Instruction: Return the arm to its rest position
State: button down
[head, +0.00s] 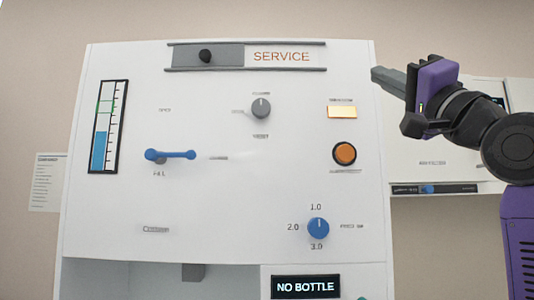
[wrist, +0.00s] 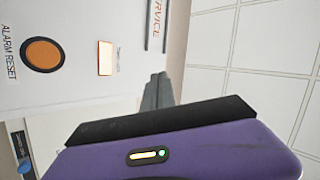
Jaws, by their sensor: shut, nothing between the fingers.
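My gripper (head: 388,80) is raised at the upper right of the head view, in front of the right edge of the white service panel (head: 225,190). Its grey fingers point left and are shut with nothing between them. In the wrist view the closed fingers (wrist: 158,92) stick out past the purple gripper body. My purple and black arm comes in from the right edge of the head view. The fingers appear apart from the panel's controls.
The panel has an orange button (head: 344,153), a lit orange indicator (head: 342,112), a grey knob (head: 261,107), a blue lever (head: 170,155), a blue dial (head: 318,228) and a "NO BOTTLE" display (head: 306,286). A second white unit (head: 430,160) stands behind my arm.

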jog(key=w+d+f+m+t+h, duration=0.1)
jog(key=w+f+h, duration=0.15)
jog(key=f, duration=0.45)
jog(key=w+d+f+t+h, duration=0.1)
jog(key=d+f+h, duration=0.15)
jog(key=f, duration=0.45)
jog(key=s+f+n+g+h, duration=0.1)
jog(key=s+f+h, duration=0.2)
jog(key=f, duration=1.2)
jog(key=s+f+n+g+h, duration=0.1)
jog(key=s+f+h, duration=0.25)
jog(key=f, duration=1.15)
jog(key=s+a+f+n+g, duration=0.1)
jog(key=s+f+n+g, duration=0.15)
jog(key=s+f, duration=1.25)
jog(key=s+a+f+n+g, duration=0.1)
jog(key=s+f+g, duration=0.2)
jog(key=s+f, duration=0.5)
jog(key=s+a+f+n+g+y, duration=0.1)
jog(key=s+f+g, duration=0.3)
jog(key=s, duration=1.3)
notch_tip(320, 180, down, 5)
jog(key=shift+a+r+n, duration=0.2)
jog(key=shift+a+n, duration=0.45)
jog(key=shift+n, duration=0.1)
jog(key=shift+y, duration=0.25)
